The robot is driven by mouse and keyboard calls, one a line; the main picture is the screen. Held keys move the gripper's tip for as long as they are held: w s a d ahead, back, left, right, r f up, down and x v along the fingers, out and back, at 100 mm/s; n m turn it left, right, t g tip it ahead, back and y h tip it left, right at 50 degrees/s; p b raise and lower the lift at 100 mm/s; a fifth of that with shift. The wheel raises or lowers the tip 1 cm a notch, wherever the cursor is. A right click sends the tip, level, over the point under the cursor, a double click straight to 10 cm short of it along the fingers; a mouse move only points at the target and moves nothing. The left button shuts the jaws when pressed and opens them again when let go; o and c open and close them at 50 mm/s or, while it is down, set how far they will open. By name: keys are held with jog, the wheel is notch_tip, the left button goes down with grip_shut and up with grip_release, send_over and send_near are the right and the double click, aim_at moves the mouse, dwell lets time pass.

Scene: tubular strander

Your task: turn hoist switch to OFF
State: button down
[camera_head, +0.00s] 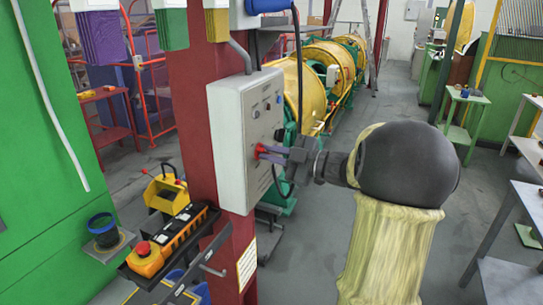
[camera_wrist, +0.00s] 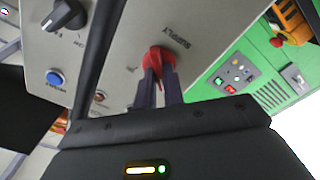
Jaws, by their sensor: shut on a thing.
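A light grey control box (camera_head: 228,140) is mounted on a red column. My gripper (camera_head: 268,154) reaches it from the right. In the wrist view my gripper (camera_wrist: 159,86) has its two fingers shut on a red switch handle (camera_wrist: 160,58). The label beside the handle reads SUPPLY. The handle's far end is partly hidden by the fingers. A black rotary knob (camera_wrist: 66,16) and a blue button (camera_wrist: 54,78) are on the same panel, to the left. I cannot make out a label reading hoist.
A black cable (camera_wrist: 98,60) hangs in front of the panel, close to my gripper. A shelf with a pendant control (camera_head: 150,258) projects from the column below the box. Yellow strander drums (camera_head: 325,65) stand behind. The floor behind my arm (camera_head: 400,95) is clear.

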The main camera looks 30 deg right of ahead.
jog(key=c, duration=1.5)
grip_release()
jog(key=shift+s+d, duration=0.1)
jog(key=b+v, duration=0.3)
jog(key=v, duration=1.4)
jog(key=shift+s+d+f, duration=0.1)
jog(key=shift+s+f, duration=0.05)
jog(key=shift+s, duration=0.05)
